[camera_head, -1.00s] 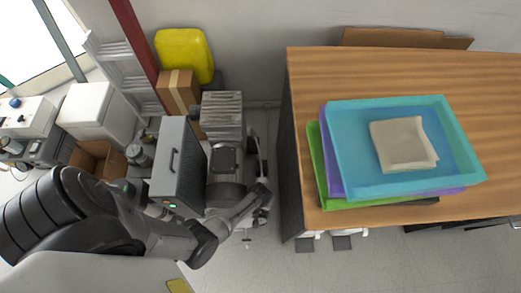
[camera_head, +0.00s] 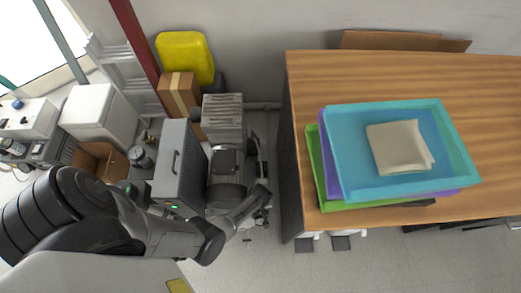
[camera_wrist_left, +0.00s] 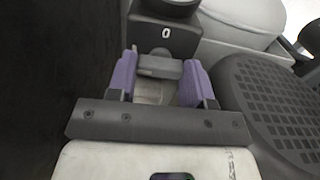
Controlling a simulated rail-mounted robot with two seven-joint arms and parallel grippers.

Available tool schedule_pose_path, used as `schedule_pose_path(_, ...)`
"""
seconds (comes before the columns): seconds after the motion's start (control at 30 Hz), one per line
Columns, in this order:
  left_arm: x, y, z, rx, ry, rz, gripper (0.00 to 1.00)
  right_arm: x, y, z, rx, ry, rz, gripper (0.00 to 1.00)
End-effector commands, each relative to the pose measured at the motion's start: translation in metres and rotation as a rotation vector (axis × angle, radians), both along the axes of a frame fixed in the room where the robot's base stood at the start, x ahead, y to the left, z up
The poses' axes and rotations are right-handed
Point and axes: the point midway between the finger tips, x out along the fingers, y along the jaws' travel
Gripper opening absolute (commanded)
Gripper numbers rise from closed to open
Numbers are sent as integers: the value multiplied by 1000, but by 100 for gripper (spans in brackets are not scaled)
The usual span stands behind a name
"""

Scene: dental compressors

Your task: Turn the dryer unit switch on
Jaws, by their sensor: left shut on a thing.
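In the left wrist view, my left gripper (camera_wrist_left: 161,70) has its two purple fingers on either side of a small dark grey switch lever (camera_wrist_left: 158,68), and it is shut on it. The lever sits just below a white "0" mark on a dark switch box (camera_wrist_left: 163,38). A round dark cap is partly visible above the box. In the head view, the grey dryer unit (camera_head: 178,165) with a black handle stands beside my left arm. My left fingertips are not clearly visible there. My right gripper is not in view.
A round, grilled dark cover (camera_wrist_left: 270,100) is close to the right of my left gripper. A wooden table (camera_head: 480,90) with stacked coloured trays (camera_head: 345,180) stands at the right. Cardboard boxes and a yellow container (camera_head: 184,57) stand behind the machines.

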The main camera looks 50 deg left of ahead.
Motion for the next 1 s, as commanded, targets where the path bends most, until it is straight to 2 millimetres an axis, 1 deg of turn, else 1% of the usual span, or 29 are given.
schedule_pose_path(0.23,0,0,0,0,0,3,23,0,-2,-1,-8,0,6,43)
schedule_pose_path(0.27,0,0,0,0,0,3,48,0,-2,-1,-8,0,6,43)
schedule_pose_path(0.5,0,0,0,0,0,2,71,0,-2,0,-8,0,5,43)
schedule_pose_path(0.53,0,0,0,0,0,2,72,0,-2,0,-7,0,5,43)
schedule_pose_path(0.83,0,0,1,0,0,1,72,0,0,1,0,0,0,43)
schedule_pose_path(1.0,0,0,7,0,0,1,72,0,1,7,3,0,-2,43)
